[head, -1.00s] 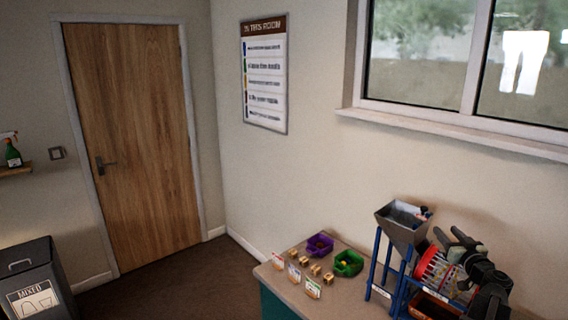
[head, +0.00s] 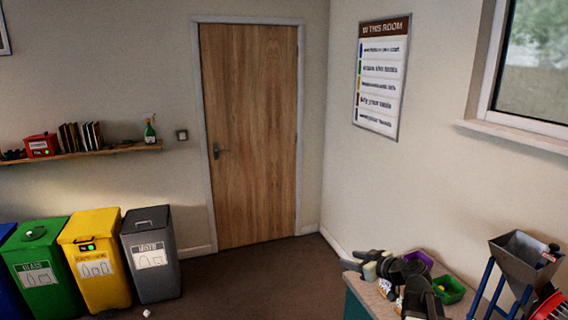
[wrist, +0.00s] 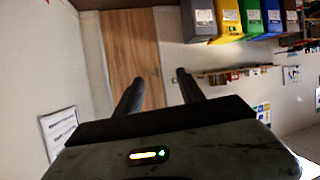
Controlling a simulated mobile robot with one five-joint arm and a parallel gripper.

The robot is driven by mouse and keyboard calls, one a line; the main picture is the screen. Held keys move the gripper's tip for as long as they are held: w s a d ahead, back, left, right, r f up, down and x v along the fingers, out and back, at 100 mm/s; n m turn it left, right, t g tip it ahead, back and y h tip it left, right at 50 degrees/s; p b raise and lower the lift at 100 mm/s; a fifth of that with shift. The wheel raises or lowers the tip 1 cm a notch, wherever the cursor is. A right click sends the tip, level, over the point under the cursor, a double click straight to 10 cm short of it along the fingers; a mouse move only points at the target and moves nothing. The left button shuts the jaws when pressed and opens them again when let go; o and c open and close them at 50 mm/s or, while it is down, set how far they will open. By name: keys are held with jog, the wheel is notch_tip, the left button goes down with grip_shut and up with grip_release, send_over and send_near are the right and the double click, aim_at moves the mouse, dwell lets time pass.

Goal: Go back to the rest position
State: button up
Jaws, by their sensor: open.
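My gripper (head: 358,260) is at the lower right of the head view, in front of the left part of the counter (head: 362,300). In the wrist view my gripper (wrist: 160,77) has its two dark fingers apart with nothing between them. It points across open room towards the wooden door. My dark arm hides most of the counter top, and only parts of a purple tray (head: 420,258) and a green tray (head: 450,290) show beside it.
A machine with a grey hopper (head: 522,262) stands right of my arm. A grey bin (head: 150,270), a yellow bin (head: 95,280) and a green bin (head: 45,290) line the left wall under a shelf (head: 80,155). The floor before the wooden door (head: 250,140) is mostly clear.

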jog(key=s+a+f+g+h, duration=0.1)
jog(key=s+a+f+g, duration=0.35)
jog(key=a, duration=0.45)
jog(key=s+a+f+g, duration=0.3)
jog(key=s+a+f, duration=0.3)
jog(key=a, duration=0.3)
jog(key=s+d+f+m+g+h, duration=0.4)
jog(key=s+d+m, duration=0.3)
jog(key=s+d, duration=0.2)
jog(key=shift+d+h, duration=0.2)
jog(key=shift+h, duration=0.6)
jog(key=shift+c, duration=1.1)
jog(key=shift+d, duration=0.1)
